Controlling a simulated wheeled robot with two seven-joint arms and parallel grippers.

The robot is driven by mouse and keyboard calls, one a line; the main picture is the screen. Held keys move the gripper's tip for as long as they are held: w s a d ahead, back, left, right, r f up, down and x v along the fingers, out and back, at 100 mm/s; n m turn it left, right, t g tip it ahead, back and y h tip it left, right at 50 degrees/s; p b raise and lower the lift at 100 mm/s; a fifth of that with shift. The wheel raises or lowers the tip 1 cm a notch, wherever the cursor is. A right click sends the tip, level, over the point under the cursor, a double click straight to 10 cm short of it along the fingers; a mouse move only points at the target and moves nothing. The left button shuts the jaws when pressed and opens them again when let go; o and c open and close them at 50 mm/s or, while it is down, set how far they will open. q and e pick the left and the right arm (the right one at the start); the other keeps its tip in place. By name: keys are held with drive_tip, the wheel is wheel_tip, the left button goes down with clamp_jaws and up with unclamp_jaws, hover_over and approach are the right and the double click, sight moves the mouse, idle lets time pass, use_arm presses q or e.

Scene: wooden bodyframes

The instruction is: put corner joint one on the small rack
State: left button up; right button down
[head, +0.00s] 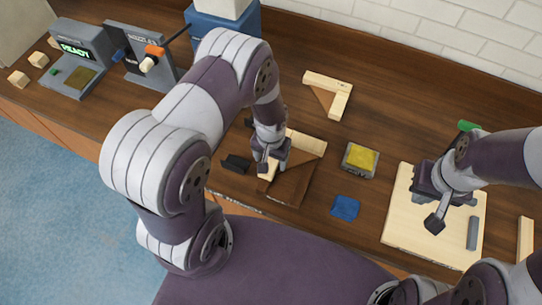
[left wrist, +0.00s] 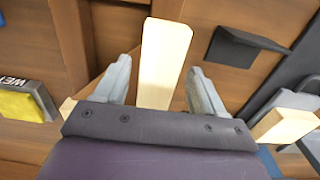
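A pale wooden L-shaped joint lies under my left gripper (head: 272,162) at mid-table, partly hidden by it. Its far arm (head: 306,142) shows in the head view, and one light bar (left wrist: 165,62) stands between my left fingers in the left wrist view. The fingers are apart with a gap beside the bar. A second L-shaped wooden joint (head: 341,100) lies farther back. I cannot tell which is corner joint one, nor make out the small rack for certain. My right gripper (head: 436,218) hangs over a pale board (head: 405,236); its finger opening is unclear.
A yellow-topped pad (head: 361,158) and a blue cloth (head: 345,207) lie right of the joint. A black bracket (head: 236,164) is close on its left; it also shows in the left wrist view (left wrist: 240,45). A grey READY device (head: 78,55) and small wooden blocks stand far left.

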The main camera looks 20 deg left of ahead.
use_arm(q)
drive_tip(key=shift+r, duration=0.2)
drive_tip(key=shift+w+r, duration=0.1)
drive_tip(key=shift+r, duration=0.15)
wheel_tip(320, 180, up, 12)
drive_tip(key=b, duration=0.2)
drive_tip(key=s+a+r+t, duration=0.1)
drive_tip(key=s+r, duration=0.4)
drive_tip(key=s, duration=0.2)
drive_tip(key=shift+a+r, duration=0.25)
drive_tip(key=shift+a, duration=0.15)
wheel_tip(320, 180, down, 4)
drive_tip(key=b, duration=0.3)
drive_tip(key=shift+r+b, duration=0.15)
drive_tip(key=shift+b, duration=0.25)
